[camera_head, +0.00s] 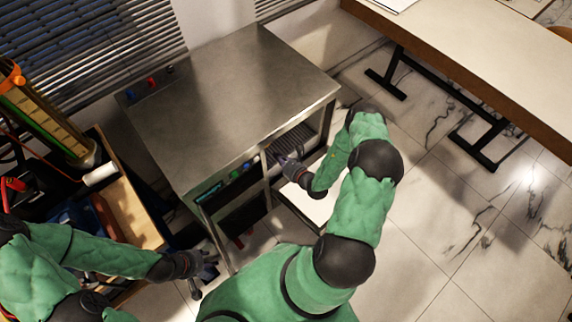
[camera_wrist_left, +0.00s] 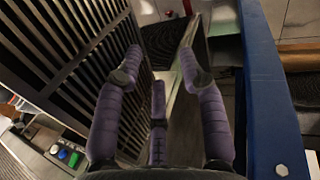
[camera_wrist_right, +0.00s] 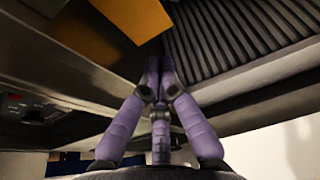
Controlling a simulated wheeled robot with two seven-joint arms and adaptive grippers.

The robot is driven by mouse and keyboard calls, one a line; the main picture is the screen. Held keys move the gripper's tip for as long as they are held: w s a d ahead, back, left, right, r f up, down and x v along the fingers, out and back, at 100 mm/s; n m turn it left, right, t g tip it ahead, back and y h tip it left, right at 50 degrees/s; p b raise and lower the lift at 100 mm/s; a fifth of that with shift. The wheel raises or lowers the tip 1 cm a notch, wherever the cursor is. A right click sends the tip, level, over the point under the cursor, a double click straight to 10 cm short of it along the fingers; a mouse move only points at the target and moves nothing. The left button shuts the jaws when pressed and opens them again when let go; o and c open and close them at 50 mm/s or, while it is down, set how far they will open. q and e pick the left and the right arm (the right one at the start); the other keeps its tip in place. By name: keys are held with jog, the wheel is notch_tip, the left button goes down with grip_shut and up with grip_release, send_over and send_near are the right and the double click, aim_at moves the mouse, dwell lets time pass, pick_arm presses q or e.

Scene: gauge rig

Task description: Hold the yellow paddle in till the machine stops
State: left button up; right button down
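The machine is a steel cabinet (camera_head: 235,95) with a small display and coloured buttons (camera_head: 240,170) on its front edge. A yellow-orange paddle (camera_wrist_right: 132,14) shows at the top of the right wrist view, under the machine's top. My right gripper (camera_head: 285,160) reaches into the machine's open right bay. In the right wrist view its fingers (camera_wrist_right: 158,65) are together, with tips just below the paddle; I cannot tell whether they touch it. The paddle is not discernible in the head view. My left gripper (camera_head: 212,260) is open and empty, low at the machine's front left.
A wooden bench with tools (camera_head: 130,215) stands on the left. A long table (camera_head: 480,50) stands at the upper right. A ribbed panel (camera_wrist_right: 230,40) lies beside the right fingers. A slatted panel (camera_wrist_left: 75,50) and a blue post (camera_wrist_left: 262,90) flank the left gripper.

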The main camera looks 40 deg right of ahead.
jog(key=shift+w+a+f+b, duration=0.15)
jog(key=shift+w+b, duration=0.35)
jog(key=shift+w, duration=1.9)
jog(key=shift+w+f+t+b, duration=0.2)
jog(key=shift+t+b, duration=0.1)
jog(key=shift+b, duration=0.25)
